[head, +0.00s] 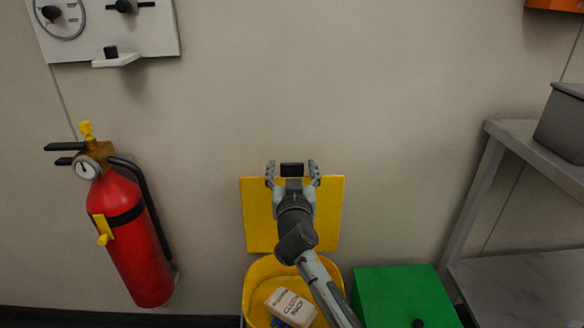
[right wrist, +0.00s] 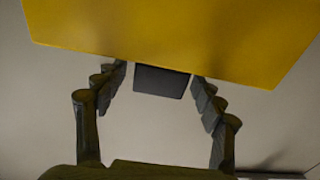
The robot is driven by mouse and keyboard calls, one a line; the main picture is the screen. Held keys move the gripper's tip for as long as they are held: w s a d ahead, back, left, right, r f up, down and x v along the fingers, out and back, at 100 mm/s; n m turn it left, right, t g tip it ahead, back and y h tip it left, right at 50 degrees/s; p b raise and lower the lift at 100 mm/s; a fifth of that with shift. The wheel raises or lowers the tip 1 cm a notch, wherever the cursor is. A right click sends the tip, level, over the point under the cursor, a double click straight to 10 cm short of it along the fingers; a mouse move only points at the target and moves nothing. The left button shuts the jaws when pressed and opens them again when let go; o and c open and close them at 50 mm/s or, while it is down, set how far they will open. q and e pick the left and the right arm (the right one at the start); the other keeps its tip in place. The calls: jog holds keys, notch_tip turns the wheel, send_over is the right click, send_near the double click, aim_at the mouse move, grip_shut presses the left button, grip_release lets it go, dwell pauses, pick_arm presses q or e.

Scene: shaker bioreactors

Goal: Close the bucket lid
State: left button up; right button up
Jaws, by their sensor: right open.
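The yellow bucket (head: 256,272) stands low in the middle of the head view, its opening showing. Its yellow square lid (head: 259,215) is raised, standing up behind the opening in front of the wall. A black tab (head: 292,169) is at the lid's top edge; it also shows in the right wrist view (right wrist: 160,82). My right gripper (head: 292,164) is open, with one finger on either side of the tab and gaps between. In the right wrist view the yellow lid (right wrist: 170,35) fills the top. My arm hides part of the lid and bucket. My left gripper is not in view.
A white bottle (head: 290,306) lies inside the bucket. A green box (head: 400,292) stands right of the bucket. A metal shelf (head: 520,280) is further right. A red fire extinguisher (head: 133,245) hangs on the wall at left. The wall between is bare.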

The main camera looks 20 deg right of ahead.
jog(key=shift+c, duration=0.6)
jog(key=c, duration=0.7)
grip_shut()
